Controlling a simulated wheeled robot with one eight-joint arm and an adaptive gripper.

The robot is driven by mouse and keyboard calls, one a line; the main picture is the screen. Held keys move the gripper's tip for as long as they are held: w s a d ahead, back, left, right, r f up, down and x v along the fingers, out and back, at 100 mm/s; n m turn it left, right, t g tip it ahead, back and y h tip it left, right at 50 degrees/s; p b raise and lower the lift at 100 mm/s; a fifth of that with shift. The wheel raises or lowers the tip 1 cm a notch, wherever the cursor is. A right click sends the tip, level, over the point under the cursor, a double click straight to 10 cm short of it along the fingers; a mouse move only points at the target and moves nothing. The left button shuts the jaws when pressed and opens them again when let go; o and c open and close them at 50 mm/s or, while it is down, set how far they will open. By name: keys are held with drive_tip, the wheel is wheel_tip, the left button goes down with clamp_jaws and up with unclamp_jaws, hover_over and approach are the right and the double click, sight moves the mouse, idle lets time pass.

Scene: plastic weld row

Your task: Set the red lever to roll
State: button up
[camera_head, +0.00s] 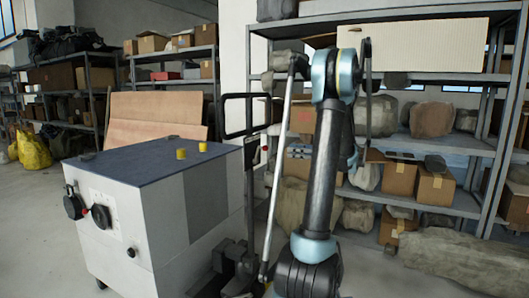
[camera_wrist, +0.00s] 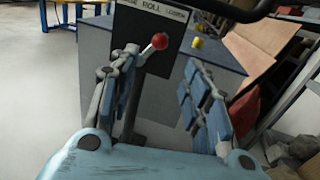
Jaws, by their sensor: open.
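The red lever (camera_wrist: 159,41) shows in the wrist view as a red ball on a short pale rod, tilted up to the right. It stands in front of a dark plate with a label strip (camera_wrist: 151,8) reading "ROLL" in the middle and a word like "LOOSEN" at right; the left word is hard to read. The ball is below and just right of "ROLL". My gripper (camera_wrist: 165,72) is open, its fingers apart on either side of the view. The ball lies beyond them, closer to the left finger, and nothing is held. The rod's foot is partly hidden by that finger.
Shelves with boxes (camera_head: 437,187) and rocks fill the back right. Open floor (camera_wrist: 38,100) shows at left.

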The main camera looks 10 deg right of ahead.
sight(264, 148)
drive_tip(key=x, duration=1.4)
clamp_jaws()
drive_tip(key=shift+a, duration=0.1)
